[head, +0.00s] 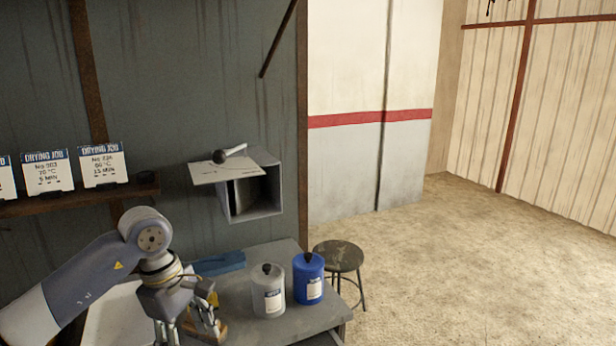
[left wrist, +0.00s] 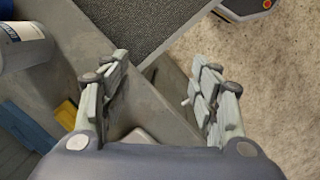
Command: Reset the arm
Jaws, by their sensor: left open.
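My left arm comes in from the left in the head view. Its gripper (head: 188,330) points down over the left part of the grey table (head: 325,315). The left wrist view shows the two fingers of the left gripper (left wrist: 160,100) spread apart with nothing between them. Below them are the table's edge and a dark textured surface. My right gripper is in neither view.
A grey canister (head: 268,295) and a blue canister (head: 308,285) stand on the table, right of my gripper. A box with a lever (head: 250,190) hangs on the wall. Job cards (head: 103,165) stand on a rail (head: 80,198). A stool (head: 341,258) stands right of the table; the floor beyond is clear.

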